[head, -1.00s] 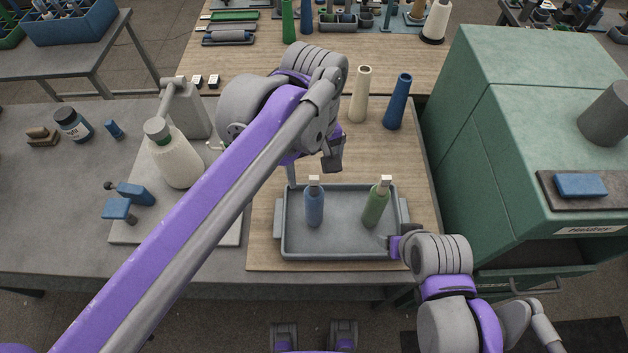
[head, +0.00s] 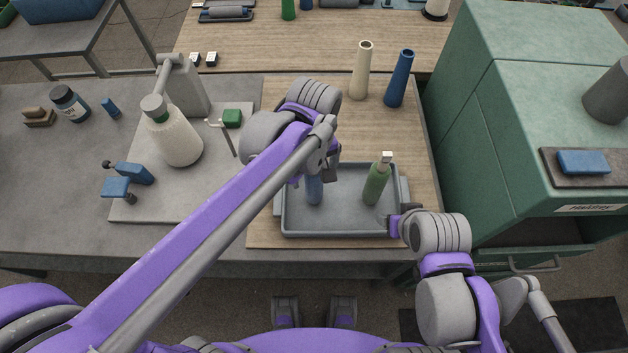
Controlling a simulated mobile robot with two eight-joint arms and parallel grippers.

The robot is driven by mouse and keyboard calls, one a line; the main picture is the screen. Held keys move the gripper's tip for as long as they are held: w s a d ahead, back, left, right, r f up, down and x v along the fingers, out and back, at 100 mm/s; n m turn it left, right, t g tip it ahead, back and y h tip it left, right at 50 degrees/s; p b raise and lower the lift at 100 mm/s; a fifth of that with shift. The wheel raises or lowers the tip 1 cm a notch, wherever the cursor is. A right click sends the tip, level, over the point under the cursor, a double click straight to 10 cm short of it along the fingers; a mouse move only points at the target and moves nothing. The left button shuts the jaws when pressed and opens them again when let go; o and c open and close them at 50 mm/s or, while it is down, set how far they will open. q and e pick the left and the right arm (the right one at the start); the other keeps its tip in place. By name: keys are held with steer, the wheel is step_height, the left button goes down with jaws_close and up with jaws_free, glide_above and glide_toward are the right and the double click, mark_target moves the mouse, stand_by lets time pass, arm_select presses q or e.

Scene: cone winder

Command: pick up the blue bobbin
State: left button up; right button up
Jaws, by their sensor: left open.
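The blue bobbin (head: 314,192) stands upright in the left part of a grey tray (head: 340,234). Its top is hidden behind my left gripper (head: 312,177). The left gripper is open, pointing down at the bobbin's upper part; I cannot tell whether its fingers are around the bobbin or touching it.
A cream cone (head: 361,70) and a tall dark blue cone (head: 399,78) stand behind the tray. A large cream cone of yarn (head: 172,135) stands on the winder at the left. A green cabinet (head: 500,130) borders the right side.

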arm_select(q)
steer(key=c, duration=1.3)
